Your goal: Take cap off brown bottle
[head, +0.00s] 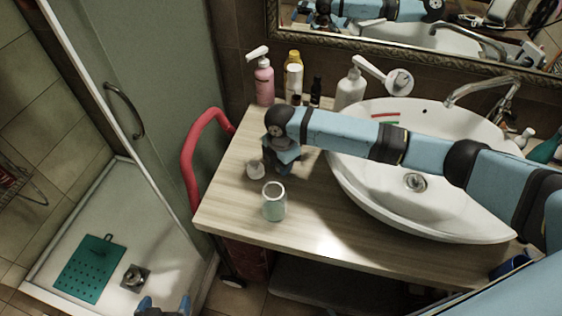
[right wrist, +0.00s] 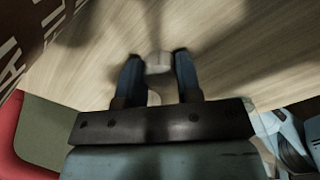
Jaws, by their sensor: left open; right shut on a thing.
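A small dark bottle (head: 316,91), probably the brown bottle, stands at the back of the wooden counter, left of the white pump bottle; its cap is hard to make out. My right gripper (right wrist: 158,75) is over the counter, in front of and apart from that bottle. It is shut on a small white rounded thing (right wrist: 158,61), which shows between its fingers in the right wrist view. My left gripper (head: 165,304) is open and empty at the bottom edge, away from the counter.
A greenish glass (head: 274,204) stands near the counter's front (head: 325,225). The basin (head: 375,190) is right; a red rail (head: 190,155) is left.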

